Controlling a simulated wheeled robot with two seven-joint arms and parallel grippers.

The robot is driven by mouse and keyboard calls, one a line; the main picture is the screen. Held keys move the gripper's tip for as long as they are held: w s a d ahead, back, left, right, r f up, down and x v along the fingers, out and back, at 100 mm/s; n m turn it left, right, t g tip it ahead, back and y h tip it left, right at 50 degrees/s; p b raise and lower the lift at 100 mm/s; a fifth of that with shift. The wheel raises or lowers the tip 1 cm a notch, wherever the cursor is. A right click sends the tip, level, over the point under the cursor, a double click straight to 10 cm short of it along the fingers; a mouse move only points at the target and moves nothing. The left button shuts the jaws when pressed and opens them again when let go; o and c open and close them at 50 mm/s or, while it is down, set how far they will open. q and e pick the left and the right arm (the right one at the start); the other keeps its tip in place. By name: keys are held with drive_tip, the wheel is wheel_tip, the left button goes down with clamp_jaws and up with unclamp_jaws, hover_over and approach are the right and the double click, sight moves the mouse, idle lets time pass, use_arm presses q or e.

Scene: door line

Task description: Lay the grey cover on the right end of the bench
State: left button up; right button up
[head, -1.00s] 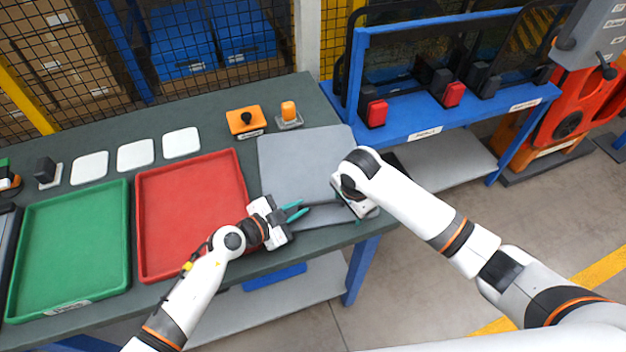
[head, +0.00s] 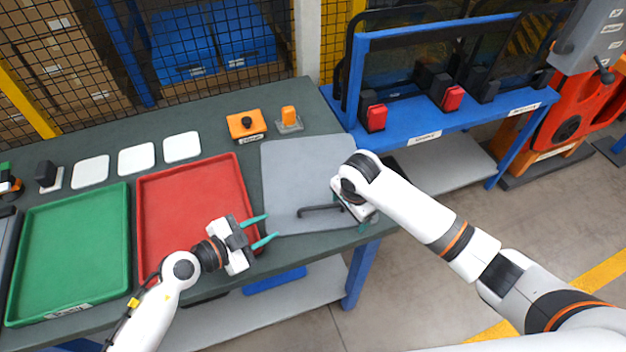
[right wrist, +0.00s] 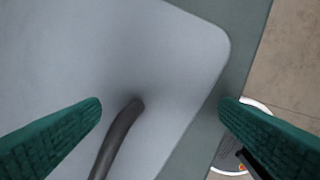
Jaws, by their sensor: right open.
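The grey cover (head: 305,165) lies flat on the right end of the bench, with its black handle (head: 320,209) on top near the front. In the right wrist view the cover (right wrist: 60,60) and the end of the handle (right wrist: 118,135) show between my spread green fingers. My right gripper (right wrist: 160,102) is open and close above the cover's right front part; its fingertips are mostly hidden in the head view. My left gripper (head: 272,227) is open and empty, left of the handle, by the cover's front left corner and the red tray's right edge.
A red tray (head: 195,205) and a green tray (head: 70,250) lie to the left. An orange box with a black knob (head: 245,124) and an orange beacon (head: 289,119) stand behind the cover. A blue rack (head: 440,125) stands at the right.

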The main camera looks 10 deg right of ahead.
use_arm(q)
drive_tip(key=shift+v, duration=0.85)
drive_tip(key=shift+s+a+r, duration=0.1)
use_arm(e)
drive_tip(key=shift+r, duration=0.2)
wheel_tip(320, 180, up, 12)
drive_tip(key=s, duration=0.2)
drive_tip(key=shift+f, duration=0.25)
drive_tip(key=shift+a, duration=0.1)
